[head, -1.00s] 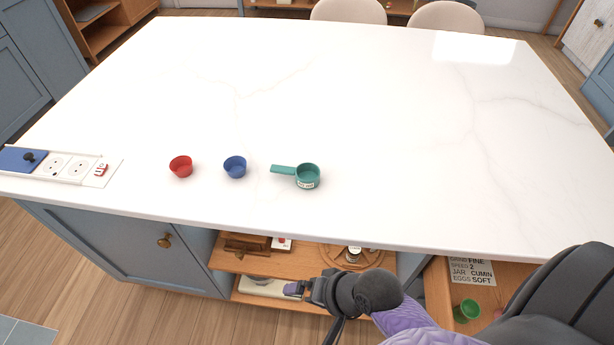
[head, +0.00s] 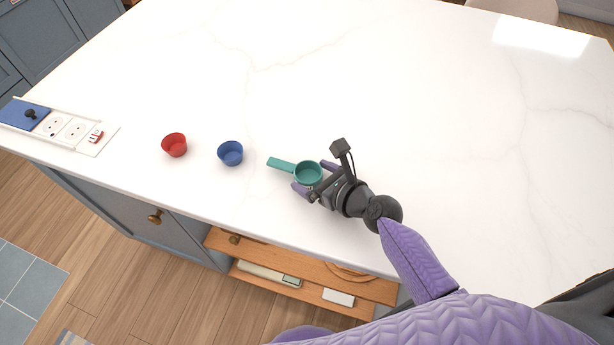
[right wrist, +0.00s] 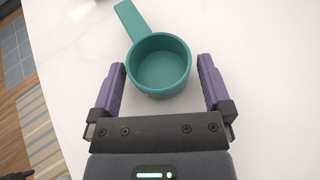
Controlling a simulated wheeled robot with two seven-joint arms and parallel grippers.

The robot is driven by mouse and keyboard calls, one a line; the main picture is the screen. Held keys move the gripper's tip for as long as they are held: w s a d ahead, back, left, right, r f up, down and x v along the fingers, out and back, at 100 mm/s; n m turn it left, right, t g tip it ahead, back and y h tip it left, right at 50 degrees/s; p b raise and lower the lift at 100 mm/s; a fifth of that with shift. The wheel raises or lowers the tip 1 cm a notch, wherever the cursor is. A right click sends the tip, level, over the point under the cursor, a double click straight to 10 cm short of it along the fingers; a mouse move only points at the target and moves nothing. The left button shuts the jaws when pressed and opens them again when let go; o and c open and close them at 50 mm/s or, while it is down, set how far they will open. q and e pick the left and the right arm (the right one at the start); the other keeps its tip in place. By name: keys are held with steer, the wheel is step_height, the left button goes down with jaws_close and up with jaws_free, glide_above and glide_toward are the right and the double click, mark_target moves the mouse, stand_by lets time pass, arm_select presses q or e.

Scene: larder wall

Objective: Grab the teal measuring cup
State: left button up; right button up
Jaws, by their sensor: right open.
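The teal measuring cup (head: 308,173) stands upright on the white countertop near its front edge, its handle pointing left. My right gripper (head: 313,178) is open, with its purple fingers on either side of the cup's bowl. In the right wrist view the teal measuring cup (right wrist: 161,66) lies between and slightly beyond the open fingertips of my right gripper (right wrist: 162,68), with its handle pointing up and left.
A blue cup (head: 231,153) and a red cup (head: 174,145) stand to the left of the teal cup. A white socket strip with a blue panel (head: 73,129) lies at the counter's left end. The counter (head: 400,90) behind the cups is clear.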

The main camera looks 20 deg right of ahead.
steer(key=shift+x, duration=0.95)
steer(key=shift+s, duration=0.1)
steer(key=c, duration=1)
